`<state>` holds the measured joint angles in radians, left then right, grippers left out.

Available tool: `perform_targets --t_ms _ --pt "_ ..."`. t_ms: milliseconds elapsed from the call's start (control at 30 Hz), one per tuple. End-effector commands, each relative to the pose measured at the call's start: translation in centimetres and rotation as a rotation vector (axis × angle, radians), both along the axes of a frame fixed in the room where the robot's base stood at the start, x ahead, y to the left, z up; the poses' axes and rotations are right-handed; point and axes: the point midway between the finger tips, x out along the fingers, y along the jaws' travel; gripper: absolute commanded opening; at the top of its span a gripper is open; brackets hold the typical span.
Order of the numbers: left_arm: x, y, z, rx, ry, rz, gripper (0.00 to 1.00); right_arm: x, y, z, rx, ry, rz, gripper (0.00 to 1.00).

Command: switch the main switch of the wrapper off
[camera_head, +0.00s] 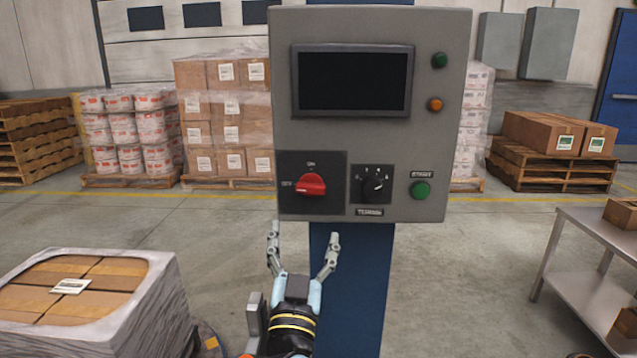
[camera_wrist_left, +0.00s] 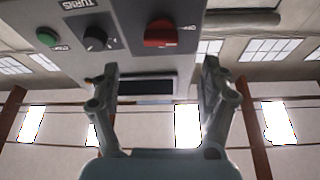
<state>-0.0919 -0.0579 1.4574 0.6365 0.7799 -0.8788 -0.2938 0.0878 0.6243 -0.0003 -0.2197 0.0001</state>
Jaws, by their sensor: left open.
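The wrapper's grey control panel (camera_head: 445,130) stands on a blue column ahead of me. Its red main switch (camera_head: 311,184) is at the lower left, on a dark plate with ON above and OFF to the left. I cannot tell for sure which label its handle points to. My left gripper (camera_head: 304,234) is open and empty, below the panel and under the switch, fingers pointing up. In the left wrist view, the red switch (camera_wrist_left: 160,33) appears beyond and between the open fingertips (camera_wrist_left: 160,70), apart from them. My right gripper is not in view.
A black selector (camera_head: 374,186) and green button (camera_head: 420,190) sit right of the switch; a dark screen (camera_head: 352,80) is above. A wrapped pallet load (camera_head: 150,300) stands at the lower left. A metal table (camera_head: 590,240) is at the right. Open floor lies between.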

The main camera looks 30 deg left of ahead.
Motion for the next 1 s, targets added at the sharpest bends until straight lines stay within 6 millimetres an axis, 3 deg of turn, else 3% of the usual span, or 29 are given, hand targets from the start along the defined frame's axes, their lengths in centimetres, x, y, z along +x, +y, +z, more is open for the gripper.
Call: perform_targets --t_ms 167,300,600,800,1000 --pt "1.0 0.3 1.1 -0.001 -0.006 -0.002 0.79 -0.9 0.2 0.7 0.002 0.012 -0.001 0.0" --pt "3.0 1.4 2.1 0.001 -0.007 -0.002 0.79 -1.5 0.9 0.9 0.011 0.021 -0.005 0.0" --pt "7.6 3.9 4.1 0.0 -0.004 -0.003 0.79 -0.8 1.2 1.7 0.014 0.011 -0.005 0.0" --pt "8.9 4.6 4.6 0.0 -0.002 -0.004 0.79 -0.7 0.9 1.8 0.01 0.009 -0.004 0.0" --pt "9.1 4.7 4.6 -0.001 -0.002 -0.004 0.79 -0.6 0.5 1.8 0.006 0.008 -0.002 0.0"
